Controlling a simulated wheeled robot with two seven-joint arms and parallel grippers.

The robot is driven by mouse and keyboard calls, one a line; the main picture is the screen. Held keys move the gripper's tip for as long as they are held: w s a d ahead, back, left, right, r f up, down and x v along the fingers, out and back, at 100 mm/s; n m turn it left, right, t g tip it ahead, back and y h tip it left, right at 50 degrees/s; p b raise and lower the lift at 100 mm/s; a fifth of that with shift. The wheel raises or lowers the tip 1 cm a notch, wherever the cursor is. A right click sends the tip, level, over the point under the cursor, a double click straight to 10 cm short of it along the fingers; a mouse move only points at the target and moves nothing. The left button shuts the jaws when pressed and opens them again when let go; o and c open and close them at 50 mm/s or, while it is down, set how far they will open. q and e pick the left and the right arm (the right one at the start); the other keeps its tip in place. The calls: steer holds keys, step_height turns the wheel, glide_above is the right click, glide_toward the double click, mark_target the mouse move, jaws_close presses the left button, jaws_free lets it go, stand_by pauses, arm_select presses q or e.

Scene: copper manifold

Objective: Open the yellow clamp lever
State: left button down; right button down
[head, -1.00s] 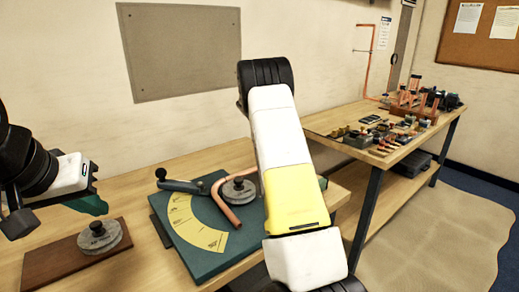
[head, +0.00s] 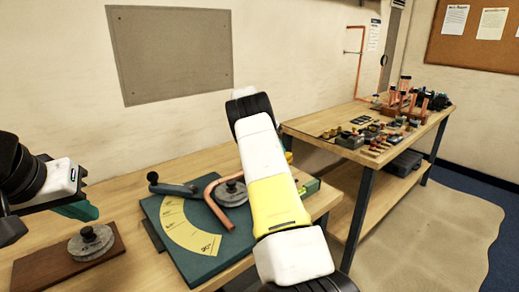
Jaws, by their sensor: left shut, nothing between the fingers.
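I cannot make out a yellow clamp lever in the head view. My left gripper (head: 78,210) is at the left edge, above the near bench, beside a brown board (head: 70,262) with a round grey knobbed weight (head: 90,241). Its green fingers are shut with nothing between them. My right arm, white with a yellow band, crosses the middle of the view and covers part of the near bench. My right gripper does not show.
On the near bench, a green plate (head: 180,238) with a yellow angle scale carries a bent copper pipe (head: 215,200) and a dark-handled lever (head: 172,187). The far bench (head: 320,128) holds small fittings and a copper manifold (head: 405,100). Floor at right is clear.

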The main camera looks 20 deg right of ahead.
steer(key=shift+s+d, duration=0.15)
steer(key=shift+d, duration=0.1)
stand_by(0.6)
